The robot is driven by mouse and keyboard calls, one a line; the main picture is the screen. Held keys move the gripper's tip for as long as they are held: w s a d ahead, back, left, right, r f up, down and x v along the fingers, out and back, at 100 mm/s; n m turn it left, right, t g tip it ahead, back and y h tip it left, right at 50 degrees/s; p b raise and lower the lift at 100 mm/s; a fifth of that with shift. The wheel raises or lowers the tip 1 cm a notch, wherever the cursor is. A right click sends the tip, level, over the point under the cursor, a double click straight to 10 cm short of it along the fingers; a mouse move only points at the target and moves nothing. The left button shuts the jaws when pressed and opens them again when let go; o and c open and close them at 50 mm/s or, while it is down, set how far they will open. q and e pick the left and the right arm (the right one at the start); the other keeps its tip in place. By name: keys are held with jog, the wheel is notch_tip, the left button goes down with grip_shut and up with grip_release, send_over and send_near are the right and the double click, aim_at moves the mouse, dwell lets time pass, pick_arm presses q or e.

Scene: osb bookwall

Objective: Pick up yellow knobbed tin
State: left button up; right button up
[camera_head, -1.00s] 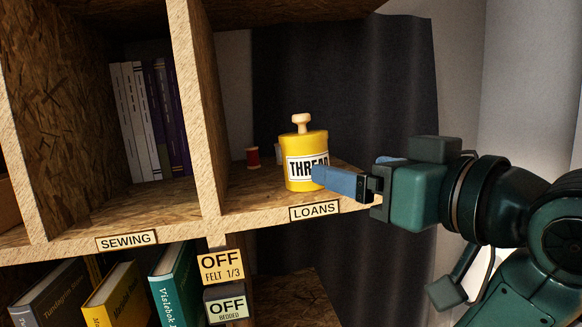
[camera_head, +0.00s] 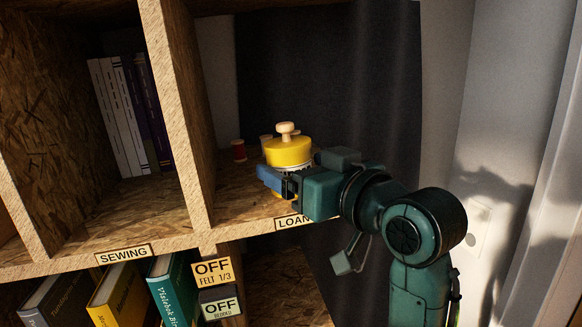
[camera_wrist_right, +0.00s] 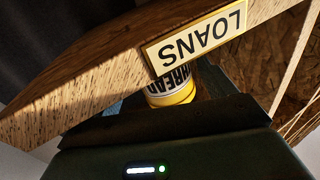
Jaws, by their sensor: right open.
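The yellow knobbed tin (camera_head: 289,150) stands upright on the shelf marked LOANS, with a pale wooden knob on its lid. My right gripper (camera_head: 272,186) is open in front of the tin and hides its lower part and most of its label. A blue finger shows at the tin's left front side. I cannot tell whether the fingers touch the tin. In the right wrist view the tin (camera_wrist_right: 172,94) shows upside down with its THREAD label, partly behind the shelf edge and the gripper body. My left gripper is not in view.
A wooden divider (camera_head: 178,110) closes the bay on the left. The LOANS label (camera_head: 290,221) is on the shelf's front edge. A dark curtain (camera_head: 340,80) hangs behind.

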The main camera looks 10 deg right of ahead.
aim_at(283, 162)
jog(key=x, duration=0.4)
jog(key=shift+w+a+p, duration=0.1)
jog(key=shift+a+p, duration=0.1)
jog(key=shift+p, duration=0.2)
jog(key=shift+c, duration=0.3)
jog(key=c, duration=1.2)
